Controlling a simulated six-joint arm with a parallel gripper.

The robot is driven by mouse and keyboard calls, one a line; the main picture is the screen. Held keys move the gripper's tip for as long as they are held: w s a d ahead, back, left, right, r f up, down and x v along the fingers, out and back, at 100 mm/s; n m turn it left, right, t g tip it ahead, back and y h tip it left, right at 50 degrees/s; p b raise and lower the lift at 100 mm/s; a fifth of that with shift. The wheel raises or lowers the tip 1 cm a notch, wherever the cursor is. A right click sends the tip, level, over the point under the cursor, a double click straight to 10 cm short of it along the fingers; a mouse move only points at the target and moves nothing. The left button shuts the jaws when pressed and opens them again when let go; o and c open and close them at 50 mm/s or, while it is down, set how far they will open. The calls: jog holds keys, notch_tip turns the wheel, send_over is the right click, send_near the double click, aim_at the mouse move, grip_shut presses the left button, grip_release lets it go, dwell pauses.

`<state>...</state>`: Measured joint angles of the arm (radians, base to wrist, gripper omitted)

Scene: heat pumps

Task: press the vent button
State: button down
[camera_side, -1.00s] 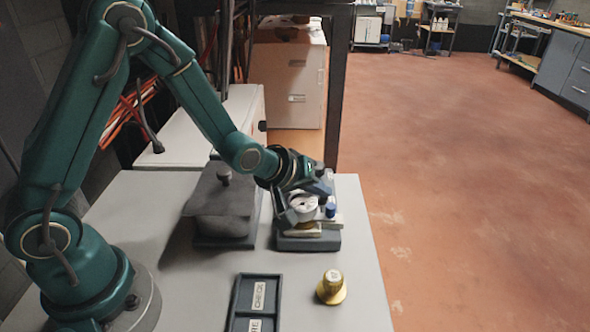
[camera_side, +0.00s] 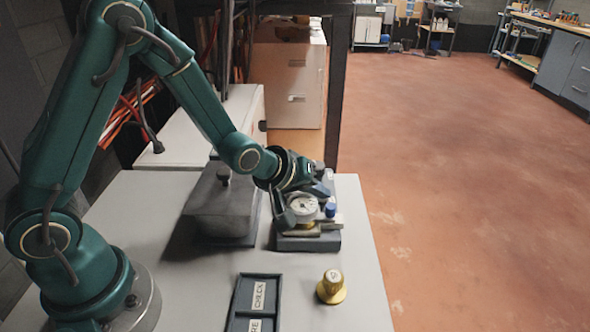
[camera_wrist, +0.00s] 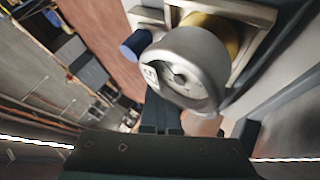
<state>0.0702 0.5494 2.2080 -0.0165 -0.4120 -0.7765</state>
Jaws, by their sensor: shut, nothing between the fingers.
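A small base unit (camera_side: 292,243) on the grey bench carries a round white-faced gauge (camera_side: 303,205) and a blue cylindrical knob or button (camera_side: 330,210) to its right. No vent label is readable, so I cannot tell for sure whether the blue part is the vent button. In the wrist view the grey-rimmed gauge (camera_wrist: 184,76) is large and close, with the blue part (camera_wrist: 135,45) beside it at upper left. My gripper (camera_side: 320,188) is over the back of the unit, shut and empty. Its fingers (camera_wrist: 160,112) show below the gauge in the wrist view. Contact with the blue part is not visible.
A grey lidded box (camera_side: 220,208) with a knob on top stands just left of the unit. A dark labelled tray (camera_side: 256,302) and a brass knob-like piece (camera_side: 331,288) are nearer the front. The bench's right edge is close to the unit.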

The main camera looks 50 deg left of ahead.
jog(key=shift+r, duration=0.65)
jog(key=shift+r, duration=2.55)
